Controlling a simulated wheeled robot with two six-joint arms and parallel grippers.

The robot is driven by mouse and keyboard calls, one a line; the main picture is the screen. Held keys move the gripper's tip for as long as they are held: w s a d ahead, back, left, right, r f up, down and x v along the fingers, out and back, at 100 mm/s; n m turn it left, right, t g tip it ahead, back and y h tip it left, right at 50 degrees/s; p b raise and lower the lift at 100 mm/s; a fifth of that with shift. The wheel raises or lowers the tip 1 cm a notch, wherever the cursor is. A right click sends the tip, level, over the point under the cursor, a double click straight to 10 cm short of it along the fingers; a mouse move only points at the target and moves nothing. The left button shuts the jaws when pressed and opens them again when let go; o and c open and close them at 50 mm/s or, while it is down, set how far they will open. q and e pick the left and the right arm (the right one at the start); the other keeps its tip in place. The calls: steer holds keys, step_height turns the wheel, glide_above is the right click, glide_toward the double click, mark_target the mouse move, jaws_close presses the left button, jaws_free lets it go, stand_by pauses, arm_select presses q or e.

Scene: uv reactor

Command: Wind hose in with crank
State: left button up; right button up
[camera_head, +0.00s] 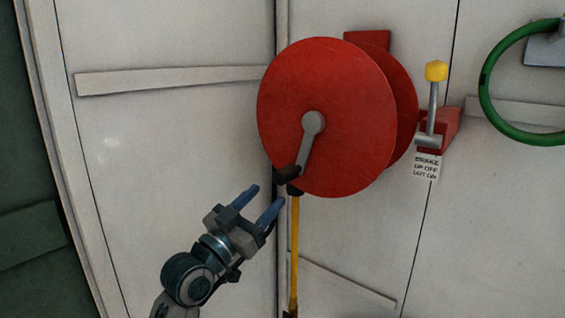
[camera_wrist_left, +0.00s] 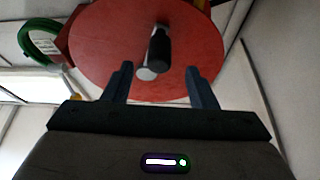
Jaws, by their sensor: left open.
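A red hose reel (camera_head: 325,120) is mounted on the pale wall. Its grey crank arm (camera_head: 308,145) points down from the hub and ends in a black handle (camera_head: 287,173). A yellow hose (camera_head: 294,255) hangs straight down from the reel. My left gripper (camera_head: 266,199) is open, just below and left of the handle, with nothing between its fingers. In the left wrist view the black handle (camera_wrist_left: 159,48) shows ahead of and between the two fingertips, in front of the red disc (camera_wrist_left: 105,45). My right gripper is in neither view.
A brake lever with a yellow knob (camera_head: 436,71) stands upright right of the reel, above a label (camera_head: 427,166) reading "BRAKE UP OFF". A green ring-shaped hose or wheel (camera_head: 490,90) is at the far right. The wall left of the reel is clear.

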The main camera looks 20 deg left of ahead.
mark_target(297, 164)
arm_select(q)
steer(key=p+x, duration=0.4)
steer(key=x, duration=0.6)
steer(key=shift+w+d, duration=0.1)
steer(key=shift+c, duration=0.4)
jaws_close()
